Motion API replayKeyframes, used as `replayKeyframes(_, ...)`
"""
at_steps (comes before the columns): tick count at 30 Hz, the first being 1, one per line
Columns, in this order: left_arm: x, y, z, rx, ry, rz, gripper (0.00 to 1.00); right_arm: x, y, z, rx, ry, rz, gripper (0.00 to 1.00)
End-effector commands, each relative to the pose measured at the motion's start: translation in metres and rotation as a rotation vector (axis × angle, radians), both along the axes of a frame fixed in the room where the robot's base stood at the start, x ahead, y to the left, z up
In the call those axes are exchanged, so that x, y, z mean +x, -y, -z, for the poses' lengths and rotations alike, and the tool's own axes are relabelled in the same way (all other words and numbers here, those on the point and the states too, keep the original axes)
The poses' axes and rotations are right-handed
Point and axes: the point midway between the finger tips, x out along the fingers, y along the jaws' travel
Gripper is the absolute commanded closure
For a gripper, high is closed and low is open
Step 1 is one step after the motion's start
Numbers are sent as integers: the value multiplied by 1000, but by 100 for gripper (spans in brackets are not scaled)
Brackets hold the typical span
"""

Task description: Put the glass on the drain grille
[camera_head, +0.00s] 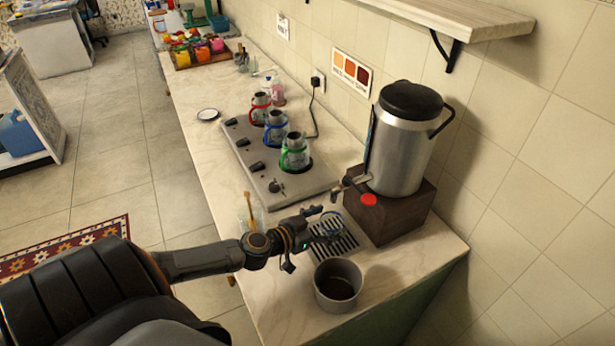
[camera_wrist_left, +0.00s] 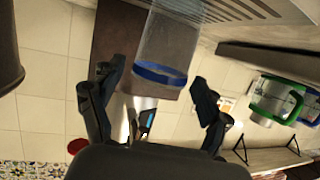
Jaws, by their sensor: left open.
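A clear glass with a blue band (camera_wrist_left: 165,45) lies between my left gripper's fingers in the left wrist view, where the picture is inverted. In the head view its blue edge shows at the fingertips, mostly hidden. My left gripper (camera_head: 322,226) is open, with a finger on each side of the glass, over the drain grille (camera_head: 347,247). The slotted grille also shows behind the glass at the top of the left wrist view (camera_wrist_left: 255,8). I cannot tell whether the glass fully rests on it. My right gripper is not in view.
A steel samovar (camera_head: 402,145) stands on a brown box (camera_head: 395,217) behind the grille, its tap close to my gripper. A grey pot (camera_head: 337,285) stands in front. A glass with a wooden stick (camera_head: 251,214) is left. Several teapots stand on the stove (camera_head: 275,180).

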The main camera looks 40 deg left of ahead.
Motion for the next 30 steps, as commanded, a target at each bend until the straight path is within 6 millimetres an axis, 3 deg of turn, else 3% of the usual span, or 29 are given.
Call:
replayKeyframes(6,-37,-7,-8,1,-4,2,23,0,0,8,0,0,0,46)
replayKeyframes(15,-76,-14,-22,0,-3,3,23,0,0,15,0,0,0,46)
replayKeyframes(21,-93,-18,-28,-2,0,2,23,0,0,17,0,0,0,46)
replayKeyframes(30,-99,-20,-32,-1,1,2,23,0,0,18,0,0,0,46)
